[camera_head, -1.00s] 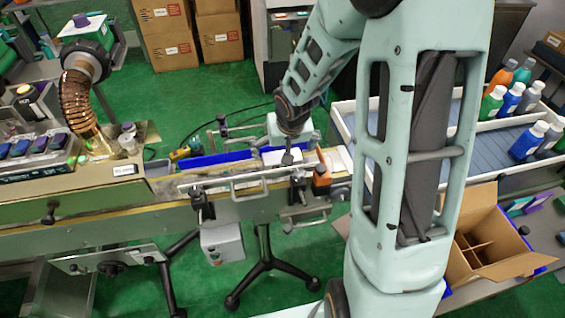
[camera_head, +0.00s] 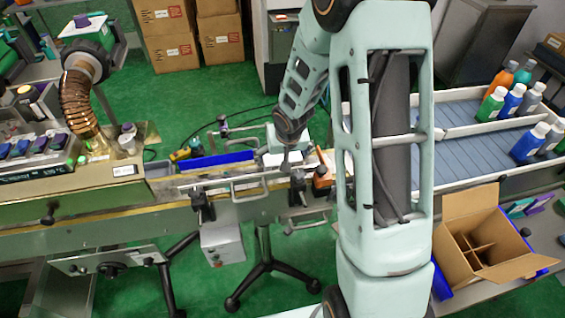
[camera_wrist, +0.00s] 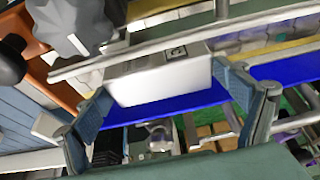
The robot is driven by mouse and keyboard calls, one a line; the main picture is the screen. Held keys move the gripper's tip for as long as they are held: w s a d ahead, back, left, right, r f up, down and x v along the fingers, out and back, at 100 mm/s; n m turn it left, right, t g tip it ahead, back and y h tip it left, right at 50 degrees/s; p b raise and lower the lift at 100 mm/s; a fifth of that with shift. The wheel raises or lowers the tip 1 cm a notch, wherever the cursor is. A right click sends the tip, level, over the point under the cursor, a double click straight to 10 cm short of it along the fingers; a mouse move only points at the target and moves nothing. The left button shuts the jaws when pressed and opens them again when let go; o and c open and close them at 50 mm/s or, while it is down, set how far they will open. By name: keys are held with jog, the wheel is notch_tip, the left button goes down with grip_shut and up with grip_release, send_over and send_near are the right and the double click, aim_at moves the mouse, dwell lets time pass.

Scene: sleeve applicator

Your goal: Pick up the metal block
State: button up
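A pale, box-shaped block (camera_wrist: 160,75) with a small dark square mark is the likeliest metal block. In the wrist view it lies lengthwise between the fingertips of my gripper (camera_wrist: 163,85), one finger near each end. The fingers are spread wide, and firm contact with the block is not clear. In the head view, my gripper (camera_head: 287,164) points down at the conveyor line, over a small pale piece (camera_head: 272,159) that appears to be the same block. My wrist partly hides it there.
Metal guide rails (camera_head: 235,186) and black clamps run along the conveyor close to my gripper. An orange part (camera_head: 321,176) stands just right of it. A blue strip (camera_head: 222,160) lies behind the rail. A bottle tray (camera_head: 470,135) and an open carton (camera_head: 490,245) are at the right.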

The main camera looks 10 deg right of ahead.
jog(key=c, duration=1.3)
jog(key=shift+r, duration=0.2)
